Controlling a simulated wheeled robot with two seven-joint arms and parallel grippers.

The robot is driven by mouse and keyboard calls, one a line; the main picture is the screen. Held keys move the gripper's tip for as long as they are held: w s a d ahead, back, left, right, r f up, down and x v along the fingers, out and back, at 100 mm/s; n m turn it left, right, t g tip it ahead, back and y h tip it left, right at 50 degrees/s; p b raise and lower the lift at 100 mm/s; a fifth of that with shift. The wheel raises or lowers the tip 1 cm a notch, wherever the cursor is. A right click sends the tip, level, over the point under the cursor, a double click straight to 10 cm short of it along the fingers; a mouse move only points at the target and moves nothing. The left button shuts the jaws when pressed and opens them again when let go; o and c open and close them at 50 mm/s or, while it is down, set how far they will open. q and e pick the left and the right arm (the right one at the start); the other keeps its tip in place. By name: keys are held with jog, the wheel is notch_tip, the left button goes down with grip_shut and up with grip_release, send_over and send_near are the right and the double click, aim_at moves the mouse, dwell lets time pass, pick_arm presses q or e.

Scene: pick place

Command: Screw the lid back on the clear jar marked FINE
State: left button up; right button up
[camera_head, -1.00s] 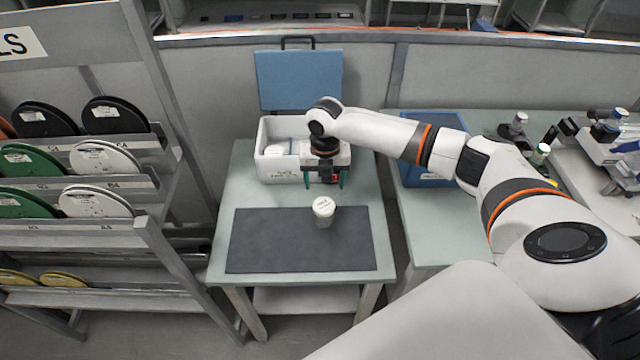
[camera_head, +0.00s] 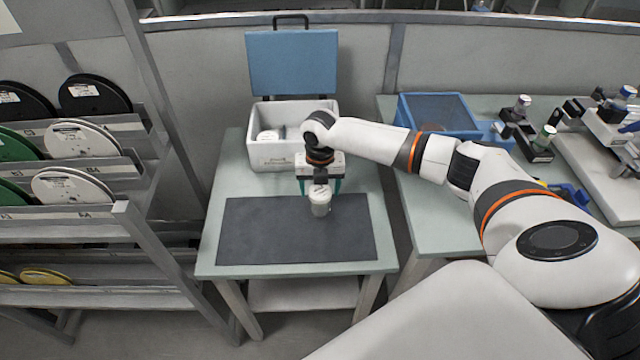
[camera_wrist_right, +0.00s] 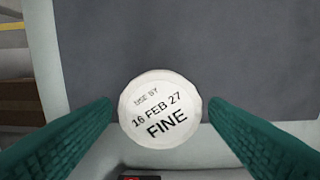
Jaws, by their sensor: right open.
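The jar marked FINE (camera_head: 320,206) stands upright on the dark mat. A white round lid (camera_wrist_right: 160,110) printed "USE BY 16 FEB 27 FINE" covers its top; how tightly it sits I cannot tell. My right gripper (camera_head: 320,186) points down at the jar from behind. In the right wrist view its two green fingers (camera_wrist_right: 160,106) are open, one on each side of the lid, with a gap left and right. Whether the fingertips are above the lid or level with it is unclear. My left gripper is not in view.
The dark mat (camera_head: 260,230) lies on a small green table (camera_head: 222,190). Behind is a white box (camera_head: 270,153) with its blue lid raised, holding a white-topped container (camera_head: 268,136). A spool rack (camera_head: 150,215) stands left. A second table at right carries a blue tray (camera_head: 475,131) and equipment.

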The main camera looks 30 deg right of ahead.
jog(key=c, duration=0.7)
jog(key=shift+r+m+p, duration=0.1)
jog(key=shift+m+p, duration=0.6)
jog(key=shift+p, duration=0.2)
jog(key=shift+m+p, duration=0.7)
jog(key=shift+m, duration=0.2)
jog(key=shift+f+m, duration=0.2)
jog(key=shift+m, duration=0.2)
